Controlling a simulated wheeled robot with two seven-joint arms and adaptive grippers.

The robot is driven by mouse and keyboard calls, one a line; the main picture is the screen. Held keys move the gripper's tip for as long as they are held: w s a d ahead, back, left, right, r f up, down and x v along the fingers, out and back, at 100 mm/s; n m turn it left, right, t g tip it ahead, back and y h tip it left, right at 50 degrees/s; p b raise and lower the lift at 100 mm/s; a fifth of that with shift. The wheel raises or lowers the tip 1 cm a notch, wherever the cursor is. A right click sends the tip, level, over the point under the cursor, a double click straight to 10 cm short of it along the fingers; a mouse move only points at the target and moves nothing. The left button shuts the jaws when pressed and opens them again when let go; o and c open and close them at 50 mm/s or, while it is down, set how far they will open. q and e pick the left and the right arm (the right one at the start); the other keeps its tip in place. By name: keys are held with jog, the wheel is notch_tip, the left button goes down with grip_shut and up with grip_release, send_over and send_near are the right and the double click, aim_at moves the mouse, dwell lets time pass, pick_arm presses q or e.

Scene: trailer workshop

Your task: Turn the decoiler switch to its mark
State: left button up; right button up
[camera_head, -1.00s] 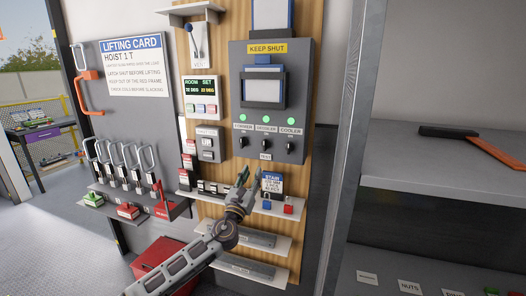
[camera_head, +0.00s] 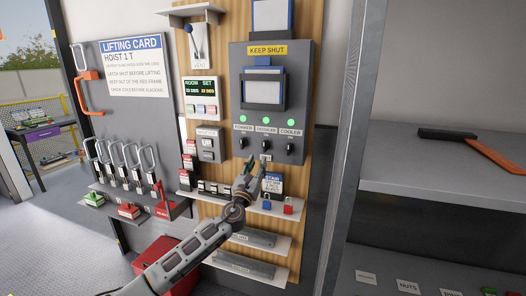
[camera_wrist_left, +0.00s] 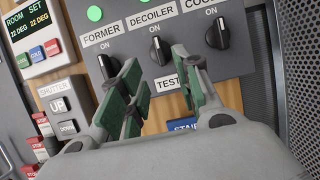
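The decoiler switch (camera_head: 265,145) is the middle black knob of three on the grey control box (camera_head: 303,60). In the left wrist view the decoiler switch (camera_wrist_left: 160,50) stands under its DECOILER and ON labels, its white line close to upright. My left gripper (camera_head: 256,168) is open and empty, below the knob and apart from it. In the left wrist view my left gripper's (camera_wrist_left: 160,85) green-padded fingers are spread, with the knob beyond the gap between them. My right gripper is in neither view.
The former knob (camera_head: 242,142) and cooler knob (camera_head: 290,148) flank the switch closely. A TEST label (camera_wrist_left: 168,83) is below it. A small shelf (camera_head: 280,211) with blue and red padlocks sits under my gripper. A grey shelf unit (camera_head: 440,180) stands at right.

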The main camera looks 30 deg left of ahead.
aim_at(264, 149)
pick_arm(q)
jog(key=shift+p+x, duration=0.6)
jog(key=shift+x, duration=3.3)
grip_shut()
